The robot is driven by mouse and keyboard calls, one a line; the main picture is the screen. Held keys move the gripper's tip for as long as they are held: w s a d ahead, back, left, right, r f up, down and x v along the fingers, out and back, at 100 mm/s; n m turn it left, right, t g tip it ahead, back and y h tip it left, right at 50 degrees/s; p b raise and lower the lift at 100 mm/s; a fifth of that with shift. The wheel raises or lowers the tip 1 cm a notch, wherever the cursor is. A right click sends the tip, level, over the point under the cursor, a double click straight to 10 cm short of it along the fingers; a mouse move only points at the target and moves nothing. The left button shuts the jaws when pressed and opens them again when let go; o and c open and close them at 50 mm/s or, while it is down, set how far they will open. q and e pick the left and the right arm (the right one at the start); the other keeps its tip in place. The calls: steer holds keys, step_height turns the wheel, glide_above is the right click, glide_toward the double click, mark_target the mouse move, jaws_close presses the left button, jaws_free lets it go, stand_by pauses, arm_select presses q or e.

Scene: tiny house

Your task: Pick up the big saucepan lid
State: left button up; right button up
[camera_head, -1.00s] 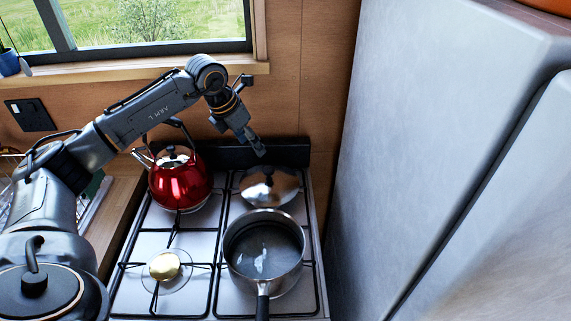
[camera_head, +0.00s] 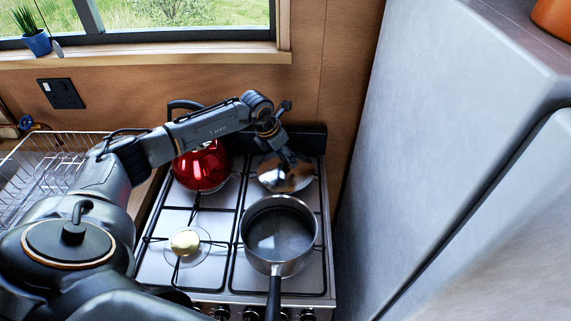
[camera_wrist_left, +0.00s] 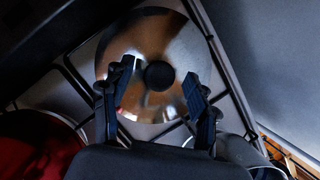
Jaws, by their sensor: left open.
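The big saucepan lid (camera_head: 278,179) is a shiny metal disc lying on the back right burner of the stove. In the left wrist view the lid (camera_wrist_left: 150,37) shows a round dark knob (camera_wrist_left: 158,75) at its middle. My left gripper (camera_head: 288,160) is over the lid, pointing down. In the wrist view its two fingers (camera_wrist_left: 157,88) are apart, one on each side of the knob, with nothing held between them. I cannot tell how far the fingertips are above the lid. My right gripper is not in view.
A metal saucepan (camera_head: 280,238) stands on the front right burner, just in front of the lid. A red kettle (camera_head: 203,168) is on the back left burner. A grey fridge (camera_head: 430,130) rises on the right, and a wire rack (camera_head: 45,170) is at left.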

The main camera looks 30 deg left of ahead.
arm_select(q)
steer(key=shift+x, duration=0.75)
jaws_close()
steer(key=shift+r, duration=0.1)
